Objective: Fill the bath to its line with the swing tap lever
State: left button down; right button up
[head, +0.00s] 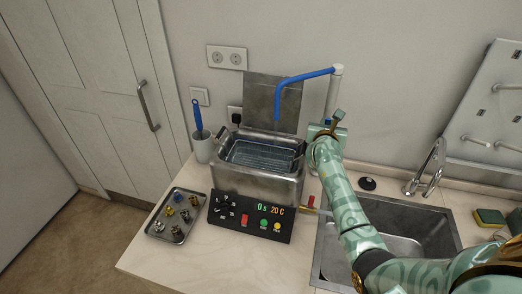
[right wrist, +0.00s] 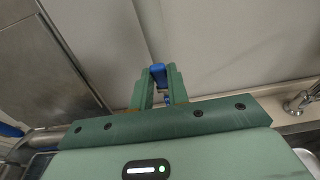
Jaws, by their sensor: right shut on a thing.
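The bath (head: 258,185) is a steel tank with a wire basket (head: 262,155) inside; its water level and fill line are too small to make out. The swing tap has a pale post (head: 335,90) and a blue spout (head: 303,76) whose end hangs over the bath's back part. My right gripper (head: 329,124) is at the tap post's foot, right of the bath. In the right wrist view my gripper (right wrist: 160,82) is shut on the blue tap lever (right wrist: 158,73). The lever is mostly hidden by the gripper in the head view. My left gripper is not in view.
A control panel (head: 250,218) reading "0 s 20 C" fronts the bath. A tray of small parts (head: 161,228) and a cup with a blue brush (head: 202,148) stand left.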

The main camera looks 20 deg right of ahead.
jog(key=shift+w+d+r, duration=0.1)
jog(key=shift+w+d, duration=0.35)
jog(key=shift+w, duration=0.1)
jog(key=shift+w+d+r, duration=0.1)
jog(key=shift+w+d, duration=0.1)
dwell(0.7)
jog(key=o, duration=0.9)
jog(key=shift+w, duration=0.1)
jog(key=shift+c, duration=0.2)
